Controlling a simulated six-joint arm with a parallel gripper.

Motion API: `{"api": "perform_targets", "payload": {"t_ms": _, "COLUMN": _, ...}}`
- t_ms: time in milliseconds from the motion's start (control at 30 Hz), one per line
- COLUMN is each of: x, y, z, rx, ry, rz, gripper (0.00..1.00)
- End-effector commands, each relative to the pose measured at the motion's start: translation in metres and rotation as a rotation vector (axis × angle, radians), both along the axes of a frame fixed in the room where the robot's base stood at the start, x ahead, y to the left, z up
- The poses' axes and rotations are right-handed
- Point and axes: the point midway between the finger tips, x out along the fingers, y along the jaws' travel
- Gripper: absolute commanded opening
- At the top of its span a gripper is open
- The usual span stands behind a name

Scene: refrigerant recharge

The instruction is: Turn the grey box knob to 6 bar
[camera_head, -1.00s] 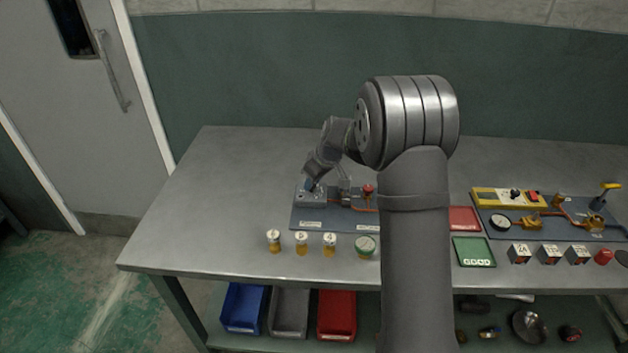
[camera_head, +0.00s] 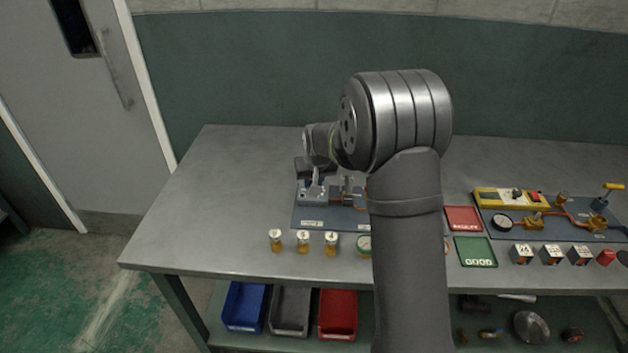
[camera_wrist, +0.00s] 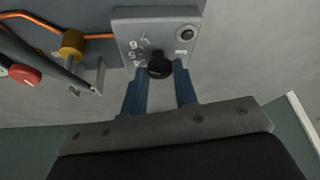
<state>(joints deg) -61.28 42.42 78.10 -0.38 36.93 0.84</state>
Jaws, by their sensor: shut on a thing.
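The grey box (camera_wrist: 128,24) fills the upper middle of the wrist view. Its face has a black knob (camera_wrist: 159,69), small printed numbers too blurred to read surely, and a separate dark round part near one corner. My gripper (camera_wrist: 164,75) has its blue fingers on either side of the knob and is shut on it. The knob's pointer direction cannot be made out. In the head view the grey box (camera_head: 312,199) sits on a blue-grey board (camera_head: 330,224) at the left of the bench, with my gripper (camera_head: 315,187) over it.
Copper pipe (camera_wrist: 45,21), a brass fitting (camera_wrist: 72,44) and a red knob (camera_wrist: 26,76) are beside the box. Several brass pieces (camera_head: 303,242) stand in front of the board. Red (camera_head: 463,218) and green (camera_head: 475,251) trays lie to the right. The bench's left part is clear.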

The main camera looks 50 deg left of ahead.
Motion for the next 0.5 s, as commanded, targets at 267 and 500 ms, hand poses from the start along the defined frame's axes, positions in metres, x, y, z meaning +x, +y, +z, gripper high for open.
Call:
{"api": "perform_targets", "payload": {"t_ms": 267, "x": -0.0002, "y": -0.0002, "z": 0.0000, "rx": -0.002, "ry": 0.001, "rz": -0.014, "gripper": 0.04}}
{"api": "perform_targets", "payload": {"t_ms": 500, "x": -0.0003, "y": -0.0003, "z": -0.0002, "rx": -0.002, "ry": 0.001, "rz": -0.013, "gripper": 0.33}}
